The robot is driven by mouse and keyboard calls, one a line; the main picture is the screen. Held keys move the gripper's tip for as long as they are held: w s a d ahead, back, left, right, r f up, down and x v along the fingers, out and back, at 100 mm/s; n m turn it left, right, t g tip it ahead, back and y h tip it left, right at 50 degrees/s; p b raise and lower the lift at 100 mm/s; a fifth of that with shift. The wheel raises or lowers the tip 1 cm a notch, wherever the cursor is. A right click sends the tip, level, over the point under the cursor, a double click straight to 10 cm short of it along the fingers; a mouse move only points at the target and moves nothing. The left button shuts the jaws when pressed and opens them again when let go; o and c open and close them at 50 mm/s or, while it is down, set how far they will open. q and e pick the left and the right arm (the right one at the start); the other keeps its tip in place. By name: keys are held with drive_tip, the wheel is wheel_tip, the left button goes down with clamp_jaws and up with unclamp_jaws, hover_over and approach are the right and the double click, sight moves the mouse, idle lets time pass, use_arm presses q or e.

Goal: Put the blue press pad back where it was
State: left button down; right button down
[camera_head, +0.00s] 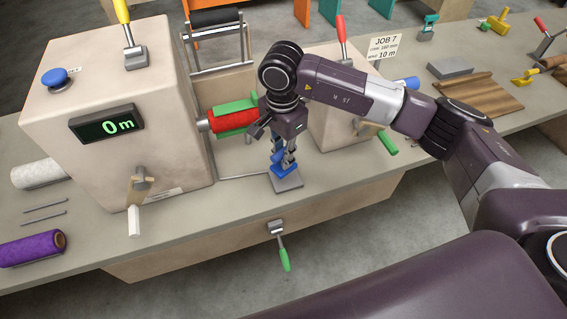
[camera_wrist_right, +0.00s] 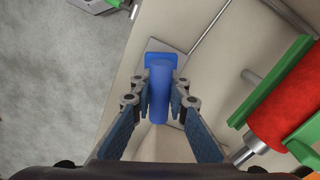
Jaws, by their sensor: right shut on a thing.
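The blue press pad (camera_head: 283,169) has a blue upright grip and a flat blue foot. It is between the fingers of my right gripper (camera_head: 284,156), which is shut on it. The wrist view shows the pad (camera_wrist_right: 158,88) upright between the two fingers (camera_wrist_right: 158,102). The pad's foot is at a grey square plate (camera_head: 289,184) near the bench's front edge. The plate also shows behind the pad in the wrist view (camera_wrist_right: 181,64). I cannot tell whether the foot touches the plate. My left gripper is not in view.
A red roll with green bars (camera_head: 233,118) sits close left of my right gripper. A green-handled clamp (camera_head: 279,240) hangs at the bench front. A purple roll (camera_head: 32,248) lies far left.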

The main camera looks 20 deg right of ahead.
drive_tip(key=shift+f, duration=0.6)
wheel_tip(320, 180, down, 3)
drive_tip(key=shift+f+p, duration=0.15)
drive_tip(key=shift+p, duration=0.45)
drive_tip(key=shift+f, duration=0.1)
drive_tip(key=shift+f+b, duration=0.15)
drive_tip(key=shift+b, duration=0.15)
drive_tip(key=c, duration=1.9)
unclamp_jaws()
